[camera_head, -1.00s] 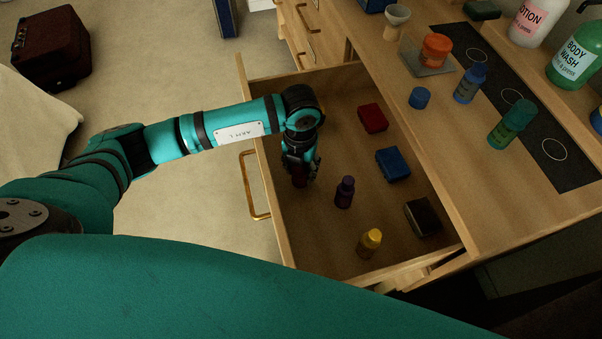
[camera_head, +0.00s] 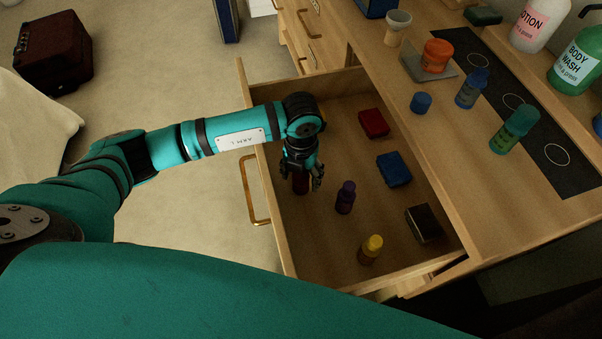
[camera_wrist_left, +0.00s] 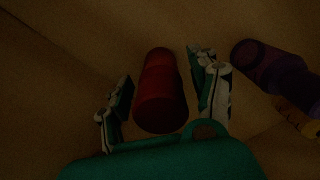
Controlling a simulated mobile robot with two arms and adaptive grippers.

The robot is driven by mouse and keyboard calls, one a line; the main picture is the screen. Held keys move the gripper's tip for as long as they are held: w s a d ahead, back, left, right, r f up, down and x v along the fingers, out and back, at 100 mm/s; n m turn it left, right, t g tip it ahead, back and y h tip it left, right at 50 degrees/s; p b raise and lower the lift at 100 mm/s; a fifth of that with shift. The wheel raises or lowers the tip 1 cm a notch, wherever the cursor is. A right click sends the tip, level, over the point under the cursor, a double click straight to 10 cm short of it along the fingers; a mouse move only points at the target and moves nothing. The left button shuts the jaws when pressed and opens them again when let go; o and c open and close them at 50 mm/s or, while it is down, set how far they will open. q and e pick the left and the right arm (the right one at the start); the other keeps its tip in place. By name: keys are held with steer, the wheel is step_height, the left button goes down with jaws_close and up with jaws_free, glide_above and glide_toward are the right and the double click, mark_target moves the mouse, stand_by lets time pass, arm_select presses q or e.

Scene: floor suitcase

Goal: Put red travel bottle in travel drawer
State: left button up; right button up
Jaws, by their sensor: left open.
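The red travel bottle (camera_head: 301,183) stands upright in the open travel drawer (camera_head: 310,262), in its left part near the front panel. In the left wrist view the red bottle (camera_wrist_left: 160,92) lies between the spread fingers, with a gap on either side. My left gripper (camera_head: 302,180) is open, pointing down into the drawer around the bottle. The fingers also show in the left wrist view (camera_wrist_left: 165,98). The gripper hides the bottle's top in the head view. My right gripper is not in view.
A purple bottle (camera_head: 345,197) stands close to the right of the gripper, and a yellow-capped bottle (camera_head: 370,249) nearer. Red (camera_head: 373,123), blue (camera_head: 393,169) and black (camera_head: 424,223) boxes lie along the drawer's far side. Several bottles stand on the counter (camera_head: 455,165).

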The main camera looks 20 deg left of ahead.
arm_select(q)
step_height(320, 180, up, 12)
steer(key=p, duration=0.8)
steer(key=shift+r, duration=0.1)
